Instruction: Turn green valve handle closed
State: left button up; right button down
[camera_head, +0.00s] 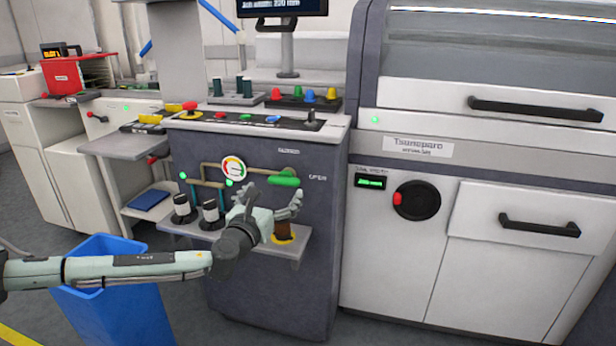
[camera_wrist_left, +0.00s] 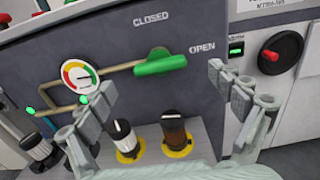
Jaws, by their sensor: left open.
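The green valve handle (camera_head: 284,181) sits on the front of a dark grey cabinet (camera_head: 310,215), at the right end of a brass pipe. It lies roughly level, pointing toward the OPEN label; it also shows in the left wrist view (camera_wrist_left: 160,65). The CLOSED label (camera_wrist_left: 151,19) is above it. My left gripper (camera_head: 268,201) is open and empty, just in front of and below the handle. In the left wrist view its fingers (camera_wrist_left: 160,95) are spread wide on either side of the handle, apart from it. My right gripper is not in view.
A round gauge (camera_head: 233,169) is on the pipe left of the handle. Below, a shelf (camera_head: 300,250) holds several dark and white cylinders in yellow rings. A blue bin (camera_head: 115,300) stands at lower left under my left arm. A white machine (camera_head: 480,240) stands to the right.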

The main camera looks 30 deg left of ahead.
aim_at(282, 181)
pick_arm(q)
jog(key=x, duration=0.6)
jog(key=shift+a, duration=0.25)
jog(key=shift+w+a, duration=0.1)
jog(key=shift+w, duration=0.35)
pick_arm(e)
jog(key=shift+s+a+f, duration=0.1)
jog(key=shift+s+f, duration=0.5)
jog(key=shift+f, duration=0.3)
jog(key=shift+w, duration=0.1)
pick_arm(q)
jog(key=c, duration=1.2)
